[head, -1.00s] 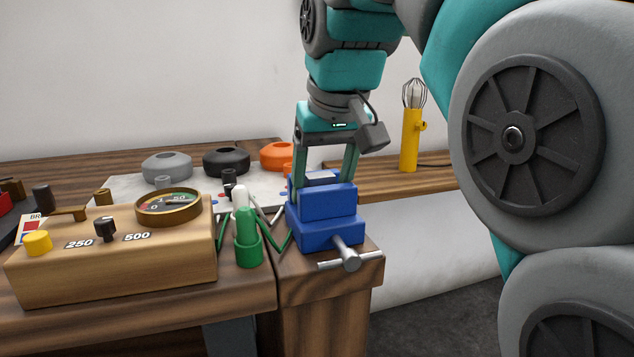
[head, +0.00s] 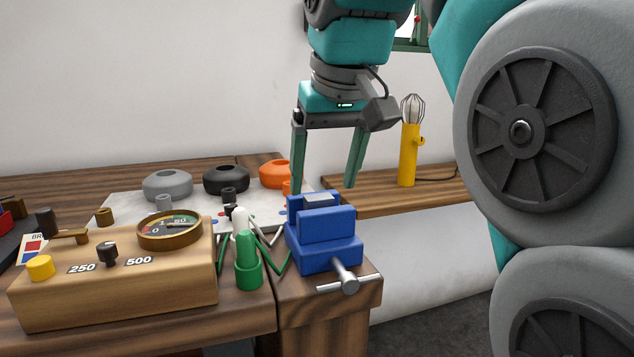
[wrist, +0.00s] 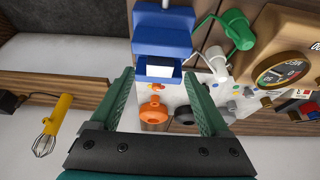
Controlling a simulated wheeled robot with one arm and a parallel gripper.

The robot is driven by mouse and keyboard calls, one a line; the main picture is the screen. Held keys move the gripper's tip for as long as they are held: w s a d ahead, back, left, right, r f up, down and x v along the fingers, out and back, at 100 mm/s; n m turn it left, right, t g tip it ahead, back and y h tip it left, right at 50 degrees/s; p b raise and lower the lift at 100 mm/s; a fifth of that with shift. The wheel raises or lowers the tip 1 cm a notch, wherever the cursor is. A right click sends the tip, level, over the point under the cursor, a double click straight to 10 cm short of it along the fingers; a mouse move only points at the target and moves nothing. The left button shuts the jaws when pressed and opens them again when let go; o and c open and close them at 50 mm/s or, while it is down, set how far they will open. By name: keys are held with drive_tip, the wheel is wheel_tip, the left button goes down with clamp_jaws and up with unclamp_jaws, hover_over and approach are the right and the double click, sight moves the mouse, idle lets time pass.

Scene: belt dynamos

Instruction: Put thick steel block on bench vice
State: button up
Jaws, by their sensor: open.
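The thick steel block (head: 321,200) is a grey metal piece lying in the top of the blue bench vice (head: 326,236), behind its front jaw. In the wrist view the block (wrist: 160,71) shows as a pale rectangle against the blue vice (wrist: 162,35). My gripper (head: 323,188) is open, its green fingers spread wide above and behind the vice, apart from the block. In the wrist view my gripper (wrist: 163,88) has nothing between its fingers. The block's lower part is hidden by the vice.
A wooden meter box (head: 120,280) and green and white plugs (head: 247,262) stand left of the vice. Grey, black and orange (head: 275,174) round parts sit on a pale board behind. A yellow lamp with a wire cage (head: 408,155) stands on the back bench, right of my gripper.

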drive_tip(key=s+d, duration=0.3)
drive_tip(key=s, duration=0.8)
drive_tip(key=shift+s+d+r, duration=0.15)
drive_tip(key=shift+s+r, duration=0.1)
drive_tip(key=shift+s, duration=0.15)
